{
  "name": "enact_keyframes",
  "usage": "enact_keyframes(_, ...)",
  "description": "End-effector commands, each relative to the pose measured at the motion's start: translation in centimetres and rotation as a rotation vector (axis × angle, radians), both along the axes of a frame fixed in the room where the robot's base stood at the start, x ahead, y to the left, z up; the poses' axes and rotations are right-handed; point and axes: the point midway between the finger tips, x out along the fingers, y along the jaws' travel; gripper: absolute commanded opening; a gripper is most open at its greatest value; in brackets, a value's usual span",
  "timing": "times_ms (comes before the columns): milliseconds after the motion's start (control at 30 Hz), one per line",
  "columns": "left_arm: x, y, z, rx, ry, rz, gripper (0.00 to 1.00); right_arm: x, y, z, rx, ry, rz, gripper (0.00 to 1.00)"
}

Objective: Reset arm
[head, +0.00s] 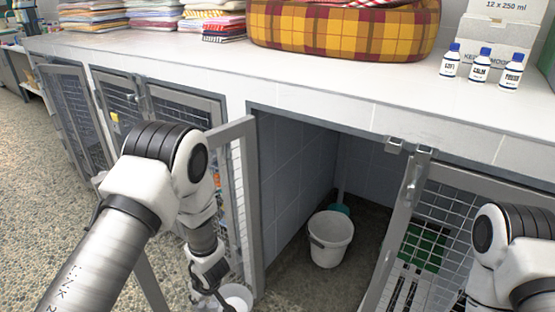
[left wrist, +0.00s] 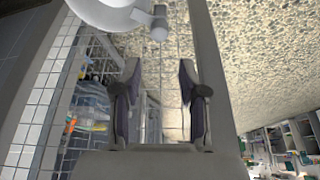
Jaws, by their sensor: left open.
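My left arm comes in from the left in the head view and hangs down in front of the open kennel door (head: 237,190). Its gripper (head: 215,292) is low, near the bottom edge and partly cut off. In the left wrist view the two dark fingers of my left gripper (left wrist: 160,105) stand apart with nothing held between them. A grey bar (left wrist: 212,60) runs close beside the right finger there. Part of my right arm shows at the right edge of the head view; its gripper is out of the picture.
A white bucket (head: 330,238) stands inside the open kennel. A second meshed door (head: 440,225) is at the right. The white counter (head: 330,95) holds folded towels (head: 150,15), a plaid bed (head: 340,30) and three blue-capped bottles (head: 480,66). Pebbled floor (head: 40,170) is clear at left.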

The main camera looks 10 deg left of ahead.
Motion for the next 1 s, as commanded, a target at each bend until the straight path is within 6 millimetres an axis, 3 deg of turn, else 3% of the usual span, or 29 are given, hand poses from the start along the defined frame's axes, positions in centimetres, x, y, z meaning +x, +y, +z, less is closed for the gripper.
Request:
enact_keyframes(67,-1.4,0.2,-1.5,-0.003,0.035,0.007,0.42,0.0,0.0,0.0,0.000,0.000,0.000,0.40)
enact_keyframes(167,-6.0,0.7,-3.9,-0.004,0.139,-0.024,0.42,0.0,0.0,0.0,0.000,0.000,0.000,0.40)
enact_keyframes(300,-15.6,1.3,-6.5,0.003,0.345,-0.286,0.42,0.0,0.0,0.0,0.000,0.000,0.000,0.40)
enact_keyframes(400,-20.6,0.7,-6.8,-0.032,0.423,-0.495,0.42,0.0,0.0,0.0,0.000,0.000,0.000,0.40)
enact_keyframes(500,-24.0,-0.6,-6.4,-0.092,0.448,-0.673,0.42,0.0,0.0,0.0,0.000,0.000,0.000,0.40)
enact_keyframes(667,-26.3,-4.0,-5.0,-0.207,0.385,-0.916,0.42,0.0,0.0,0.0,0.000,0.000,0.000,0.40)
enact_keyframes(700,-25.4,-4.5,-3.8,-0.210,0.339,-0.928,0.42,0.0,0.0,1.2,0.000,0.001,0.000,0.40)
enact_keyframes(733,-25.4,-4.4,-1.9,-0.208,0.344,-0.923,0.42,-0.1,0.0,3.0,0.000,0.002,0.000,0.40)
enact_keyframes(1000,-25.4,-4.4,7.3,-0.207,0.348,-0.922,0.42,0.0,0.0,12.4,0.000,0.000,0.000,0.40)
